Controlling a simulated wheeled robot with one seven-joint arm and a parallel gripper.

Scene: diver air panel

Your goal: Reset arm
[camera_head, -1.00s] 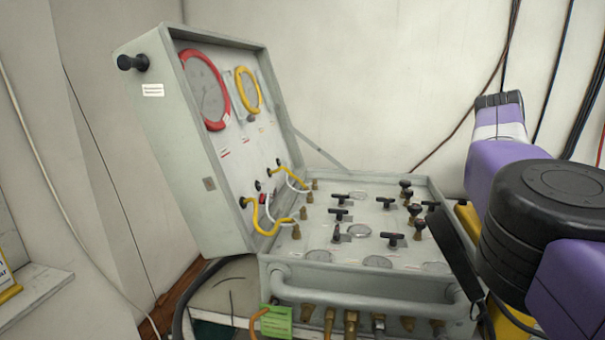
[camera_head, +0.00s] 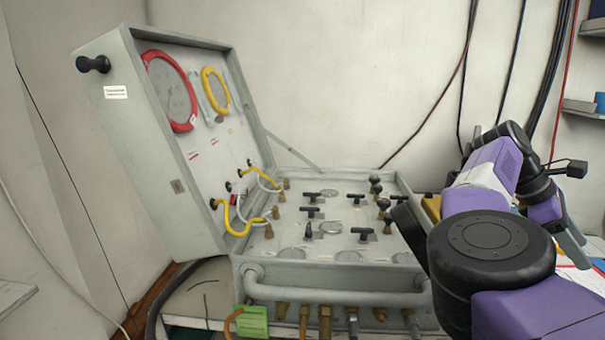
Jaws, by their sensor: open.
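My purple, grey and black arm (camera_head: 490,240) fills the right side of the head view, bent at a large black joint. My gripper (camera_head: 574,240) is at its far end near the right edge, pointing down and away. It is open, with grey fingers partly hidden behind the arm, and nothing shows in it. It is to the right of the air panel (camera_head: 335,276), clear of its valves. The panel is a grey case with its lid (camera_head: 140,150) standing open, holding a red-ringed gauge (camera_head: 170,92) and a yellow-ringed gauge (camera_head: 215,92).
Black valve handles (camera_head: 363,234) stand on the panel face. A bar handle (camera_head: 335,298) runs along its front. Dark cables (camera_head: 510,65) hang on the back wall. Shelves (camera_head: 582,107) are at the right. A green tag (camera_head: 252,320) hangs below the case.

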